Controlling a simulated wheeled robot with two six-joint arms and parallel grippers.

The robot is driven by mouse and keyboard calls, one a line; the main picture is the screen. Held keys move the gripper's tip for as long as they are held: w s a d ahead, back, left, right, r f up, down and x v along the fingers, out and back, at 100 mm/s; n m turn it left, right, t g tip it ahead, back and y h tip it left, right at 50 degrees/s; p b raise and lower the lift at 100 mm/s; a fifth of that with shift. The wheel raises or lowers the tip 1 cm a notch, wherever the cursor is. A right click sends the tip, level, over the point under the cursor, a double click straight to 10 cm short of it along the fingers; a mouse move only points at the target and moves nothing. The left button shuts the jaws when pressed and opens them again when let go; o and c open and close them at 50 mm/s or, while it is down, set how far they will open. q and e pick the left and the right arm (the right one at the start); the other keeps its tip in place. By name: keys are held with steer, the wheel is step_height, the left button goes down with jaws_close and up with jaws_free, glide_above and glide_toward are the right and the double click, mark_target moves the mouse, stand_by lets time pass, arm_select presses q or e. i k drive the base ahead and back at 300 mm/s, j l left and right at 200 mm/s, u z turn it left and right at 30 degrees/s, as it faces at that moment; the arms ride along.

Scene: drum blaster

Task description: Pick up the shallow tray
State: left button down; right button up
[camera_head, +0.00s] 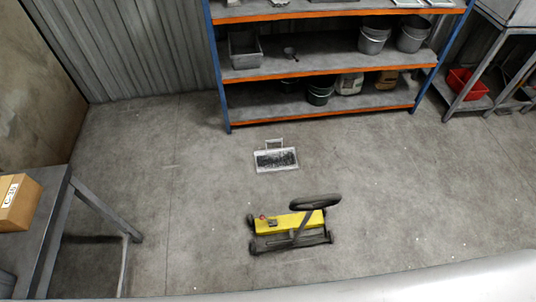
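A shallow tray (276,159) lies on the concrete floor in front of the shelving. It looks light-rimmed with a dark, speckled inside, and a thin handle-like frame stands at its far edge. Nothing is touching it. Neither of my grippers shows in the head view, so their state is hidden.
A yellow and black wheeled machine (290,225) stands on the floor nearer than the tray. Blue-and-orange shelving (330,68) with buckets is behind. A grey table (45,230) with a cardboard box (17,203) is at left. A red bin (467,84) sits at right. Floor around the tray is clear.

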mark_target(281, 159)
steer(key=i+j, duration=0.2)
steer(key=j, duration=0.15)
steer(key=i+j+z, duration=0.15)
steer(key=i+j, duration=0.3)
steer(key=j, duration=0.25)
steer(key=i+j+z, duration=0.1)
steer(key=j, duration=0.25)
steer(key=i+j+z, duration=0.1)
steer(key=i+j, duration=0.2)
steer(key=i+j+z, duration=0.1)
steer(key=i+j, duration=0.2)
steer(key=i, duration=0.25)
steer(key=i+j+z, duration=0.1)
steer(key=i+j, duration=0.25)
steer(key=i, duration=0.2)
steer(key=i+j+z, duration=0.1)
steer(key=i+j, duration=0.3)
steer(key=i, duration=0.1)
